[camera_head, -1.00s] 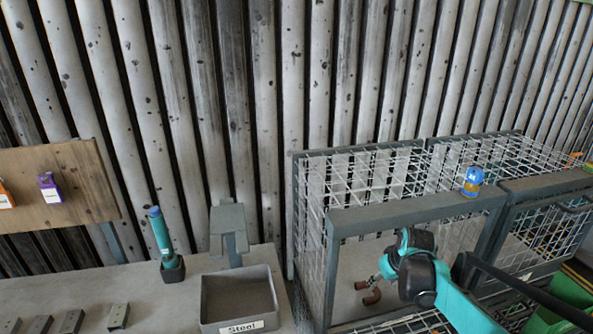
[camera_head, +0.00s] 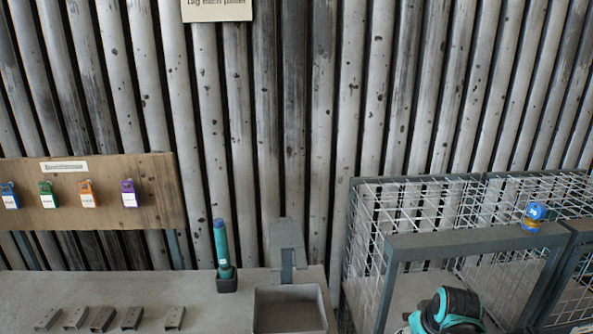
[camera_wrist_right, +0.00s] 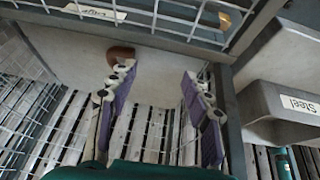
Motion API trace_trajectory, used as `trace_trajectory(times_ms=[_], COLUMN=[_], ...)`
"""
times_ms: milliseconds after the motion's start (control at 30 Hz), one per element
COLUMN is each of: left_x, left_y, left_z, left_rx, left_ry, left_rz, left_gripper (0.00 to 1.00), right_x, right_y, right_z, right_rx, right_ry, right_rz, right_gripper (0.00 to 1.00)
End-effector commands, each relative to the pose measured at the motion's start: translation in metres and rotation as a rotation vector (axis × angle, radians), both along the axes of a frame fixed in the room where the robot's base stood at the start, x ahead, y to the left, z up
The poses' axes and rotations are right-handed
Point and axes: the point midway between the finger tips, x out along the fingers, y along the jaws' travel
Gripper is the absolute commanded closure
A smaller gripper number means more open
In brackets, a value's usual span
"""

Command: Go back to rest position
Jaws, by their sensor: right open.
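My right arm (camera_head: 445,310), teal and black, shows at the bottom right of the head view, in front of the wire cage. Its gripper is not visible there. In the right wrist view my right gripper (camera_wrist_right: 158,80) has its two purple-padded fingers wide apart, with nothing held between them. A brown, curved piece (camera_wrist_right: 120,54) lies just past the left fingertip, partly hidden by it. I cannot tell whether they touch. My left gripper is in neither view.
The wire cage (camera_head: 455,240) has a frame bar and a blue-and-yellow item (camera_head: 534,216) on top. Left of it, a bench holds a grey bin (camera_head: 290,290), a teal bottle-like tool (camera_head: 222,250) and several metal pieces (camera_head: 103,319). Coloured padlocks hang on a wooden board (camera_head: 155,215).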

Motion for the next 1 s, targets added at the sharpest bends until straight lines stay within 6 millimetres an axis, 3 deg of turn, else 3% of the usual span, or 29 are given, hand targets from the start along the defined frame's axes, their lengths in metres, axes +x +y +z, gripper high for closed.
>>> trace_trajectory(times_ms=[233, 400, 500, 700, 1000], left_x=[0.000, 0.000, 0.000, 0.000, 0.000], left_y=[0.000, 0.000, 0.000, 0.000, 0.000], left_z=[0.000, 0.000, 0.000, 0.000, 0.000], left_rx=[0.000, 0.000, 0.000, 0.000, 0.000], left_ry=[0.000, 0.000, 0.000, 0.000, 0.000], left_rz=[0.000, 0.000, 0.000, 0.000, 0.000], left_gripper=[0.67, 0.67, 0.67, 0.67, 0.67], right_x=[-0.061, -0.111, -0.130, -0.146, -0.146], right_y=[0.054, 0.087, 0.098, 0.107, 0.107], right_z=[0.014, 0.009, 0.003, -0.004, -0.004], right_rx=[0.012, 0.034, 0.048, 0.061, 0.061], right_ry=[-0.064, -0.122, -0.147, -0.170, -0.171], right_rz=[-0.012, -0.023, -0.029, -0.035, -0.036], right_gripper=[0.51, 0.51, 0.51, 0.51, 0.51])
